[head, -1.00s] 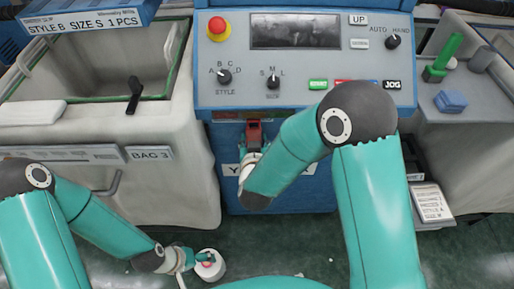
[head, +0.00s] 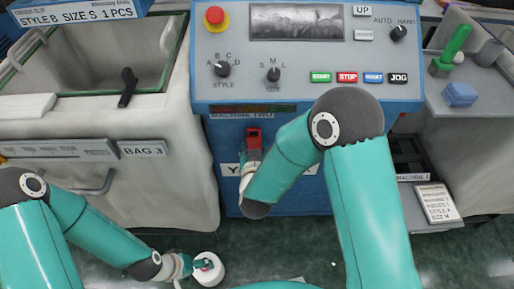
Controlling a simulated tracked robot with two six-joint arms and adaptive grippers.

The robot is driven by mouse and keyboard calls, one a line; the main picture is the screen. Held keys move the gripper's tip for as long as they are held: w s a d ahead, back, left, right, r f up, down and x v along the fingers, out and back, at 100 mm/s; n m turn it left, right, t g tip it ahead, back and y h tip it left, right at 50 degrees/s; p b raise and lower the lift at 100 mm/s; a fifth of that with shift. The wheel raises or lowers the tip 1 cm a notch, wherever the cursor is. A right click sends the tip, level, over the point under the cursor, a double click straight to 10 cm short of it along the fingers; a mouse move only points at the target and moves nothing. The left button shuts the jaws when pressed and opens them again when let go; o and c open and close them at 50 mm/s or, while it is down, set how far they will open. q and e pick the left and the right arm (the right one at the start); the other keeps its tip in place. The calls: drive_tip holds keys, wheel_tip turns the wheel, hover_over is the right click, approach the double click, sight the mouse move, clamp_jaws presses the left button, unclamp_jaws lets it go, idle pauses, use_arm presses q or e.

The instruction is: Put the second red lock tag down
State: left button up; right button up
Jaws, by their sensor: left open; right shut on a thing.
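A red lock tag (head: 254,139) shows upright at the tip of my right gripper (head: 252,155), which is shut on it in front of the blue machine front, under the control panel. My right forearm hides part of this gripper.
The control panel (head: 300,80) has knobs, a screen and a red stop button (head: 215,17). A grey bin (head: 95,65) with a black handle stands left. At right, a grey side top (head: 485,120) holds a green thing and a blue block (head: 459,95).

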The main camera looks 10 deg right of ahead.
drive_tip(key=o, duration=1.1)
drive_tip(key=shift+f, duration=0.1)
drive_tip(key=shift+r+p, duration=0.95)
drive_tip(key=shift+p, duration=0.1)
drive_tip(key=p+v, duration=1)
drive_tip(key=v, duration=0.2)
drive_tip(key=s+d+f+g+y, duration=0.25)
drive_tip(key=f+g, duration=0.35)
drive_tip(key=f, duration=0.4)
drive_tip(key=s+f+g+y, duration=0.1)
drive_tip(key=s+g, duration=0.1)
drive_tip(key=s, duration=0.1)
drive_tip(key=s+d+f+g+y, duration=0.1)
drive_tip(key=s+g, duration=0.1)
drive_tip(key=s, duration=0.2)
drive_tip(key=s+f+g+y, duration=0.2)
drive_tip(key=s, duration=0.2)
drive_tip(key=shift+s+d+g, duration=0.25)
drive_tip(key=shift+g, duration=0.05)
